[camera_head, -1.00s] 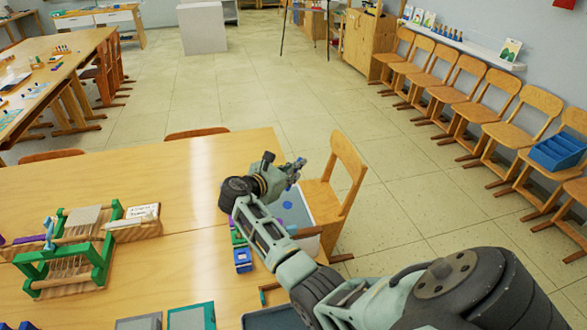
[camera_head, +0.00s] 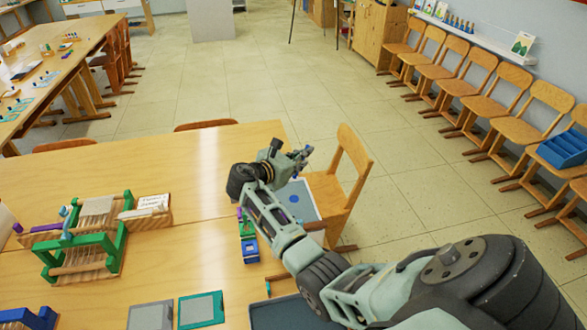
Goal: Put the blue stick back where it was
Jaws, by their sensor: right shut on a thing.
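My right gripper (camera_head: 300,156) is above the table's right edge, near the wooden chair there. It is shut on a small blue-violet thing (camera_head: 308,150), which looks like the blue stick; the fingers hide most of it. Below the gripper is a pale sheet or tray (camera_head: 307,208) with a blue spot at the table's right edge, partly behind my arm. A blue block-like item (camera_head: 250,251) lies on the table left of my forearm, beside a green and purple one (camera_head: 245,224). My left gripper is not in view.
Green-framed wooden looms (camera_head: 124,235) stand at the left on the table (camera_head: 190,195). A wooden chair (camera_head: 349,180) is close to the right gripper. Grey and teal flat panels (camera_head: 201,310) lie at the front. The table's middle is clear.

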